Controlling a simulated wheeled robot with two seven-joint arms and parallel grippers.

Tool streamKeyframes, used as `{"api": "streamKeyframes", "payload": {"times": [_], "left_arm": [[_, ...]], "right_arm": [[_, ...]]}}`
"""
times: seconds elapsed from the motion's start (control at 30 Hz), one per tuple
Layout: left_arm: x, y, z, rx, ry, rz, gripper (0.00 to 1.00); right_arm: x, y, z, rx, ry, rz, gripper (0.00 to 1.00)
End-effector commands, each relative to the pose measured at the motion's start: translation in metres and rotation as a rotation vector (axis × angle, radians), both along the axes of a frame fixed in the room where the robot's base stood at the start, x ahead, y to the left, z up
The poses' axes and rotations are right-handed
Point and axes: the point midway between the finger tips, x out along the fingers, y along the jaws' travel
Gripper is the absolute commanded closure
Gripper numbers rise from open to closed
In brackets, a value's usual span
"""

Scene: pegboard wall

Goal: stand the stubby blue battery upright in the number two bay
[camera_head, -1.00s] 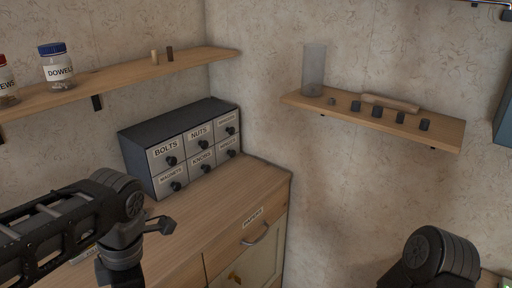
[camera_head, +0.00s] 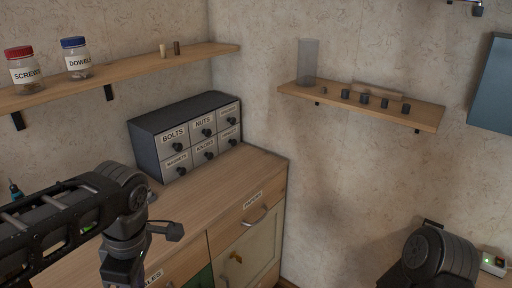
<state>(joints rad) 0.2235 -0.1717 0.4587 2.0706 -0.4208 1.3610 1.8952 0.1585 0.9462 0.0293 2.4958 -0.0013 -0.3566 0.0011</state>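I cannot make out a stubby blue battery or a numbered bay in the head view. A small pale box (camera_head: 493,262) with a red and a green spot sits at the lower right edge, partly cut off; I cannot tell what it is.
A wooden cabinet (camera_head: 215,205) carries a labelled drawer box (camera_head: 188,137). The left shelf (camera_head: 125,75) holds jars (camera_head: 77,58) and two small pegs. The right shelf (camera_head: 425,117) holds a clear cylinder (camera_head: 308,62), a rolling pin and several dark knobs. A blue-grey panel (camera_head: 492,85) hangs at right.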

Motion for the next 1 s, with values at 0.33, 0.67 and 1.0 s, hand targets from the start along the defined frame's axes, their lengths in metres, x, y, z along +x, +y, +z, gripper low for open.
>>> {"api": "streamKeyframes", "payload": {"times": [0.33,0.67,1.0], "left_arm": [[0.073,-0.001,-0.009,-0.003,0.0,-0.751,1.0],[0.155,-0.015,-0.066,-0.005,0.0,-1.476,1.0],[0.164,-0.031,-0.127,0.002,-0.001,-1.556,1.0]], "right_arm": [[0.0,0.0,0.0,0.0,0.0,0.0,0.64],[0.0,0.0,0.0,0.0,0.0,0.0,0.64],[0.0,0.0,0.0,0.0,-0.001,0.0,0.64]]}}
